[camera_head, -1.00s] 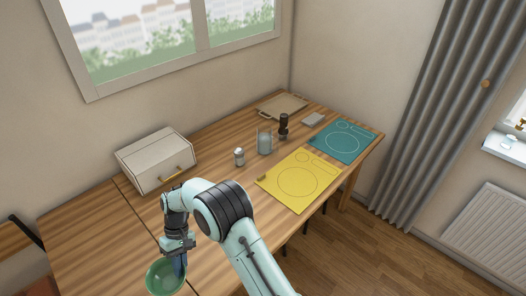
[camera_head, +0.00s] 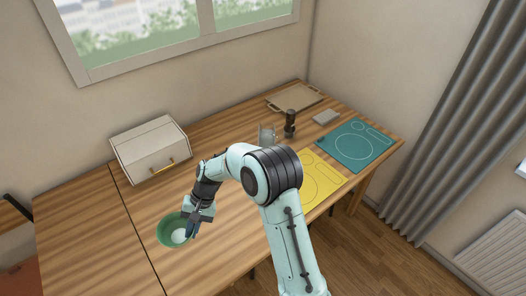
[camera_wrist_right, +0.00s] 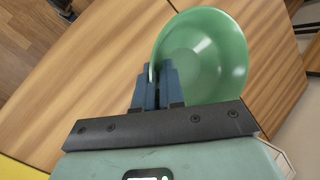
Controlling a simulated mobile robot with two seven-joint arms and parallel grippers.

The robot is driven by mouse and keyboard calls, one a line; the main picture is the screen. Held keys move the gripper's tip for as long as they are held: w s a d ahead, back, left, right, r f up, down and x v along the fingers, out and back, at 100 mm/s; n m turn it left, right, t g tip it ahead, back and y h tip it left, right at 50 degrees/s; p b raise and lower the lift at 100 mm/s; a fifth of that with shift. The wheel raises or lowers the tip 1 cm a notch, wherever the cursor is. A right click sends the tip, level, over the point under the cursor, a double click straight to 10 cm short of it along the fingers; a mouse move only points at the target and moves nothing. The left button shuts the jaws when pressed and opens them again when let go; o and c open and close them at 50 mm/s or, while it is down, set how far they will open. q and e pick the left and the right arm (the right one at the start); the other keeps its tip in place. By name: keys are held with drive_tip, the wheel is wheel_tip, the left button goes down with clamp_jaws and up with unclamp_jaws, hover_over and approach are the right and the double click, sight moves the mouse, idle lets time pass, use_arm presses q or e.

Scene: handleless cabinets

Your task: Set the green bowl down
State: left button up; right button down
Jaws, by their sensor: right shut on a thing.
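The green bowl (camera_head: 170,236) is at the lower left of the head view, over the wooden table. My right gripper (camera_head: 191,231) is shut on its near right rim. In the right wrist view the bowl (camera_wrist_right: 205,52) is upright or slightly tilted, and the blue fingers (camera_wrist_right: 157,85) pinch its rim. The bowl looks empty apart from a pale patch inside, which may be a reflection. I cannot tell whether its base touches the table. My left gripper is not in view.
A white box with a gold handle (camera_head: 148,150) stands at the back left. A yellow mat (camera_head: 322,182), a teal mat (camera_head: 354,145), a glass jug (camera_head: 267,136), a dark grinder (camera_head: 290,124) and a tray (camera_head: 295,97) lie to the right. Table between box and bowl is clear.

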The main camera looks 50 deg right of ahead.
sight(223, 250)
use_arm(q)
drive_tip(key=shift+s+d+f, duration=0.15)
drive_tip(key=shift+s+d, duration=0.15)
use_arm(e)
drive_tip(key=s+d+r+m+t+h, duration=0.1)
drive_tip(key=d+r+m+t+h, duration=0.3)
drive_tip(key=m, duration=0.9)
wheel_tip(223, 250, up, 3)
drive_tip(key=shift+s+d+f+m+t, duration=0.1)
drive_tip(key=shift+s+d+m+t, duration=0.25)
drive_tip(key=shift+d+t, duration=0.45)
